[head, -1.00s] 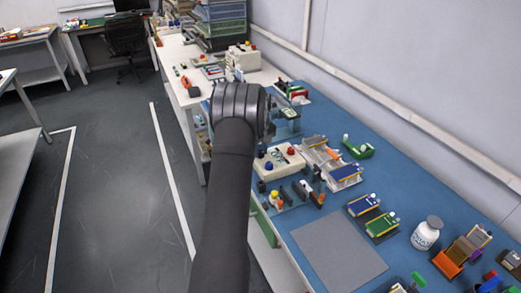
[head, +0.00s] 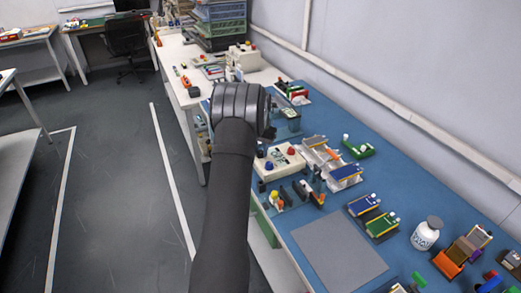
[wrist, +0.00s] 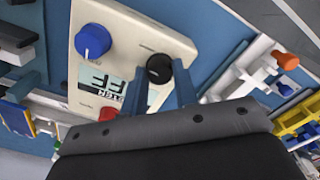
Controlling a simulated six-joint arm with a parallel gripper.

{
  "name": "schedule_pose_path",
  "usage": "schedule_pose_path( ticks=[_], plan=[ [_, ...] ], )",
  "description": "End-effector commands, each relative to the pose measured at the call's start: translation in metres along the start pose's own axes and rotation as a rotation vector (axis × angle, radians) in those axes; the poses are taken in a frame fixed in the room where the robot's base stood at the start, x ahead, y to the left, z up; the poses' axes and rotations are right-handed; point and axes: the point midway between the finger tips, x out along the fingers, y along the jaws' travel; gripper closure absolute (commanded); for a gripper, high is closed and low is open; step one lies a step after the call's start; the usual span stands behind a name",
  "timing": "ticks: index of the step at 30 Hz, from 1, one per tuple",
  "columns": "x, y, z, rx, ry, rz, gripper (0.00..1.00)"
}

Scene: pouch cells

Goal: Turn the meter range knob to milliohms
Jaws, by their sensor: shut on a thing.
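In the wrist view the meter (wrist: 112,48) is a cream box with a blue knob (wrist: 92,40), a black knob (wrist: 159,68) and a display (wrist: 100,82). A red button (wrist: 108,113) is partly covered by my gripper's body. My gripper (wrist: 160,82) has its two blue-grey fingers on either side of the black knob and is shut on it. I cannot read any range marks around the knob. In the head view my dark arm hides the fingertips.
In the head view, a cream box (head: 279,163) with red and blue knobs stands on the blue mat (head: 375,155). A bare grey pad (head: 338,250) is in front. In the wrist view a white fixture (wrist: 245,75) stands right of the meter.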

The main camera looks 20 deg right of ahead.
Motion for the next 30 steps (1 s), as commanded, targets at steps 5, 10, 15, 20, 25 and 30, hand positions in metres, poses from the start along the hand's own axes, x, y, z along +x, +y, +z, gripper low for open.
schedule_pose_path(
  ticks=[5,10,15,20,25,30],
  plan=[
    [-0.0003,-0.0001,-0.0004,0.156,0.001,-0.001,0.96],
    [-0.0003,-0.0001,-0.0004,0.283,0.001,-0.001,0.96],
    [-0.0002,-0.0001,-0.0004,0.377,0.001,-0.001,0.96],
    [-0.0003,-0.0001,-0.0005,0.434,0.002,-0.001,0.96],
    [-0.0003,0.0000,-0.0005,0.463,0.002,-0.001,0.96],
    [-0.0003,0.0000,-0.0004,0.471,0.001,-0.001,0.96]
  ],
)
